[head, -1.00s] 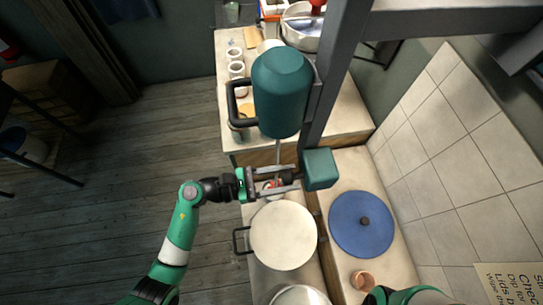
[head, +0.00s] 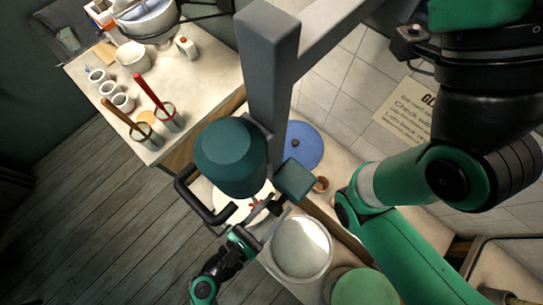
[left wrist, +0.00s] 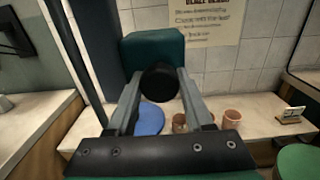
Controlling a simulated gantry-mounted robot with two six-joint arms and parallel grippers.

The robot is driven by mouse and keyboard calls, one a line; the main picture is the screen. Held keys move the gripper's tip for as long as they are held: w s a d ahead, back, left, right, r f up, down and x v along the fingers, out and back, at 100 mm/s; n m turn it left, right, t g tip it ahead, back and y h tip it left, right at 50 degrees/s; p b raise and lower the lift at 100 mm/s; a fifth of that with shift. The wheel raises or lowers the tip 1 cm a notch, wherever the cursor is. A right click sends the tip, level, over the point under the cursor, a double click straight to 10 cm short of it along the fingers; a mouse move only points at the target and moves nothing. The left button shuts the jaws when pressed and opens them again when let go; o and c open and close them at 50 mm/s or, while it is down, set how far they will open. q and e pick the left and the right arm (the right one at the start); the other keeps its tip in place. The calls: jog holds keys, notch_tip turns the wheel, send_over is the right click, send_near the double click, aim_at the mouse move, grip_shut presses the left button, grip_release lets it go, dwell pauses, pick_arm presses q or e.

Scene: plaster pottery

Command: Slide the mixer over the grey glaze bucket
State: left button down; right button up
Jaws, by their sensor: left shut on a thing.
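The teal mixer (head: 231,158) hangs from a grey beam, with a black loop handle on its left. Its teal side block (head: 294,180) also shows in the left wrist view (left wrist: 152,50). My left gripper (head: 264,221) is shut on the black knob (left wrist: 159,82) of that block. A pale bucket (head: 300,247), its contents light grey, stands lower right of the mixer in the head view; it looks like the grey glaze bucket. Another white bucket (head: 232,207) lies partly hidden beneath the mixer. The mixer's lower end is hidden. My right gripper is out of view.
A green-topped bucket (head: 363,288) stands at the bottom. White cups (head: 122,102) and tool pots (head: 167,117) stand on the left bench. My right arm crosses the right side.

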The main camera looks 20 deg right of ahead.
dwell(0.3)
pick_arm(q)
jog(key=shift+c, duration=1.6)
grip_release()
jog(key=shift+a, duration=0.15)
jog(key=b+v, duration=0.1)
jog(key=v, duration=1)
jog(key=shift+s, duration=0.15)
jog(key=shift+a, duration=0.15)
